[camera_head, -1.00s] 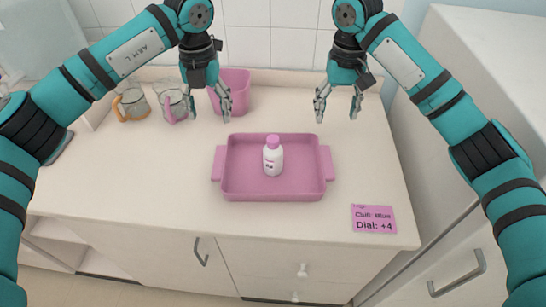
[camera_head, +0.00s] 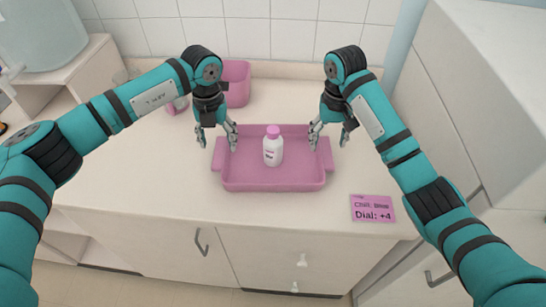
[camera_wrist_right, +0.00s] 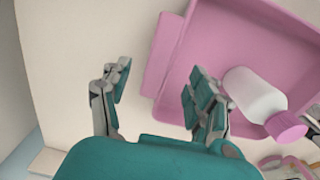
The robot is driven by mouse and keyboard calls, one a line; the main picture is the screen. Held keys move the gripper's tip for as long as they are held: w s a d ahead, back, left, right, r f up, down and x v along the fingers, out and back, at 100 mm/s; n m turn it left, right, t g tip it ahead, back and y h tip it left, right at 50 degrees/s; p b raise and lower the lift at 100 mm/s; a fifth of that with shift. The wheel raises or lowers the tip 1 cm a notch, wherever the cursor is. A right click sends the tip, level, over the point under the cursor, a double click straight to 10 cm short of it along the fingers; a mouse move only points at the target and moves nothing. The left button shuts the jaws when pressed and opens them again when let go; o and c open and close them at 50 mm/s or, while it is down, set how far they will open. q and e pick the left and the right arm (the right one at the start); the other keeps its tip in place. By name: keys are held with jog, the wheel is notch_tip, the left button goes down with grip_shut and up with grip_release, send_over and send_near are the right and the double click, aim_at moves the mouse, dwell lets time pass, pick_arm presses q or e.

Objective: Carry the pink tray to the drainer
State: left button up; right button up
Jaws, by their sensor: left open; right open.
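The pink tray (camera_head: 274,184) lies on the counter, with a handle tab at its left and right ends. A white bottle with a pink cap (camera_head: 273,151) stands upright in it. My left gripper (camera_head: 217,143) is open and empty above the tray's left end. My right gripper (camera_head: 329,141) is open and empty above the tray's right end. In the right wrist view my right gripper (camera_wrist_right: 152,108) has one finger over the tray's inside and the other outside its end; the tray (camera_wrist_right: 165,55) and bottle (camera_wrist_right: 258,97) show beside it. I see no drainer I can identify.
A pink bin (camera_head: 237,84) stands at the back behind my left gripper. A pink-handled cup (camera_head: 177,105) is partly hidden by my left arm. A pink card (camera_head: 373,208) lies at the front right. The counter in front of the tray is clear.

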aim_at(220, 151)
pick_arm(q)
notch_tip(220, 151, down, 4)
jog(key=shift+r, duration=0.1)
pick_arm(e)
notch_tip(220, 151, down, 4)
jog(key=shift+s, duration=0.15)
pick_arm(q)
jog(key=shift+f, duration=0.55)
pick_arm(e)
jog(key=shift+f, duration=0.55)
pick_arm(q)
jog(key=shift+c, duration=0.4)
pick_arm(e)
jog(key=shift+c, duration=0.4)
pick_arm(q)
grip_shut()
pick_arm(e)
grip_shut()
pick_arm(q)
jog(key=shift+r, duration=0.1)
pick_arm(e)
jog(key=shift+r, duration=0.1)
